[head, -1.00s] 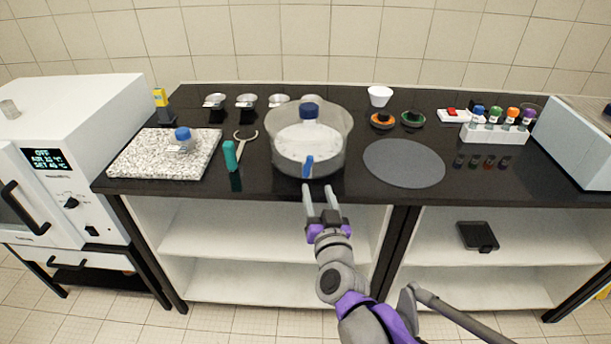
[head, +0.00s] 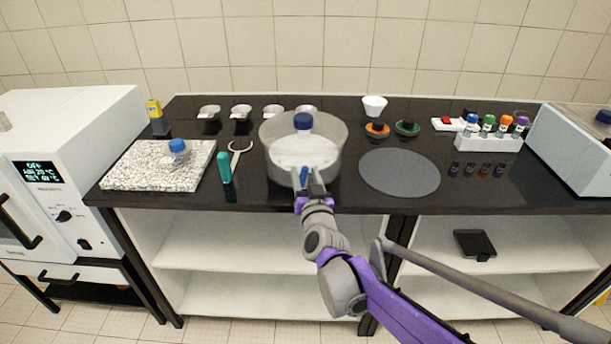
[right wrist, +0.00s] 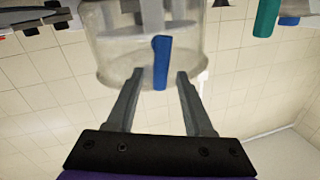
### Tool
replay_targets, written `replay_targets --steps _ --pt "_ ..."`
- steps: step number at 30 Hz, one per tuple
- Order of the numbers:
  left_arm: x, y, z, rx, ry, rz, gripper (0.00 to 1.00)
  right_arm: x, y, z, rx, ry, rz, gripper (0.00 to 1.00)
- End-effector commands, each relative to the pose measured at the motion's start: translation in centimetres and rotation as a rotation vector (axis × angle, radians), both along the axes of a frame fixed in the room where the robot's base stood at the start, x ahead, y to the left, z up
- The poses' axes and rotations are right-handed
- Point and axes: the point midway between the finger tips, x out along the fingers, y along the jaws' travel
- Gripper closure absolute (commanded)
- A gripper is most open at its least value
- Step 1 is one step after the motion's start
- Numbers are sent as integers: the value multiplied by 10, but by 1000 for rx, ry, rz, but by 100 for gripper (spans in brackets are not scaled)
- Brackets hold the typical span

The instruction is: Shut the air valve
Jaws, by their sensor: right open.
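The air valve (head: 304,174) is a small blue lever on the front of a clear round vessel (head: 275,160) near the bench's front edge. In the right wrist view the blue lever (right wrist: 162,58) points along the fingers, against the clear wall. My right gripper (head: 308,181) is open at the front of the vessel. In the right wrist view its two fingertips (right wrist: 161,76) lie on either side of the lever's end, with a gap visible on both sides. The fingers partly hide the lever in the head view. My left gripper is not in view.
A blue-capped piece (head: 303,122) stands inside the vessel. A grey round mat (head: 399,172) lies to the right. A teal-handled tool (head: 225,168) and a speckled slab (head: 140,170) are to the left. The bench's front edge runs just below the vessel.

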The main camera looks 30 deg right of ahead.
Motion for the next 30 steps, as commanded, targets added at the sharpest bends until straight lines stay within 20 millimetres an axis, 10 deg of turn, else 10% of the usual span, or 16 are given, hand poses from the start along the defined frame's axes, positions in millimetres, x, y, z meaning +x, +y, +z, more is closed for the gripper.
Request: replay_targets --steps 11,30 --pt "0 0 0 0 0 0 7 0 0 0 0 0 0 100" --pt "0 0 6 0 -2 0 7 -3 -4 -1 100 -62 0 100"
